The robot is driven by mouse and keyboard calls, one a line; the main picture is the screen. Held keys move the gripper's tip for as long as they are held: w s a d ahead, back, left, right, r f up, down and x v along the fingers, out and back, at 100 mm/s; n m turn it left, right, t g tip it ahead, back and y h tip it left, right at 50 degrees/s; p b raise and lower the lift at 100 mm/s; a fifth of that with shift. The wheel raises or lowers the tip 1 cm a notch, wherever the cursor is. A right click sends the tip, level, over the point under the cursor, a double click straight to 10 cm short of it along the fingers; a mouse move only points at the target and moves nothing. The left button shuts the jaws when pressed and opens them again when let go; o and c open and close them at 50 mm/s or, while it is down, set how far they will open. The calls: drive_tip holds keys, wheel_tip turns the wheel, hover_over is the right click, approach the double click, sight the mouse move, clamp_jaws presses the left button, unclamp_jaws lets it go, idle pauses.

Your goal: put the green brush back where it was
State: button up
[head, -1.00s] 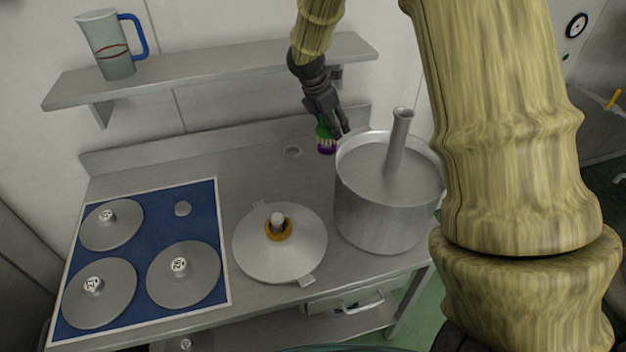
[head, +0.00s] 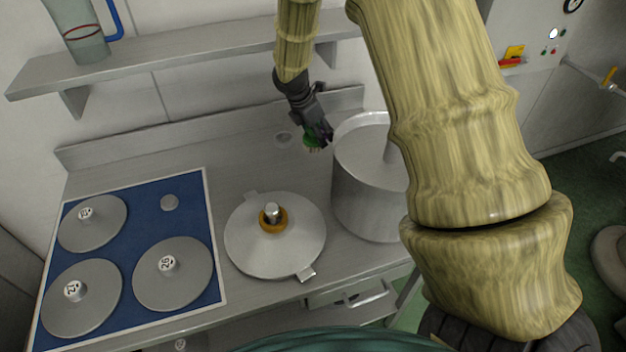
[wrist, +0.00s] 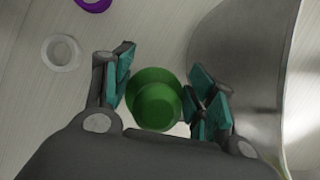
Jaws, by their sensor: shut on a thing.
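My gripper (head: 318,136) reaches down at the back of the steel counter, just left of the large pot. It is shut on the green brush (head: 311,142). In the wrist view the brush (wrist: 156,100) shows as a round green top between the teal finger pads (wrist: 158,98). Part of a purple ring (wrist: 93,3) shows at that view's top edge.
The pot (head: 365,195) stands close to the right of my gripper. A lid with an orange ring (head: 275,235) lies in front. A blue panel (head: 150,225) with several grey discs is at left. A shelf (head: 180,52) runs above the counter's back.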

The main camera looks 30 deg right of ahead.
sight(306, 141)
wheel_tip(306, 141, down, 3)
drive_tip(key=shift+s, duration=0.15)
drive_tip(key=shift+f+p, duration=1.55)
drive_tip(key=shift+f, duration=3)
drive_tip(key=shift+f, duration=0.1)
drive_tip(key=o, duration=1.2)
drive_tip(key=shift+c, duration=0.2)
drive_tip(key=shift+r, duration=0.2)
drive_tip(key=shift+b+v, duration=1.65)
drive_tip(key=shift+v, duration=4.3)
drive_tip(key=shift+a, duration=0.1)
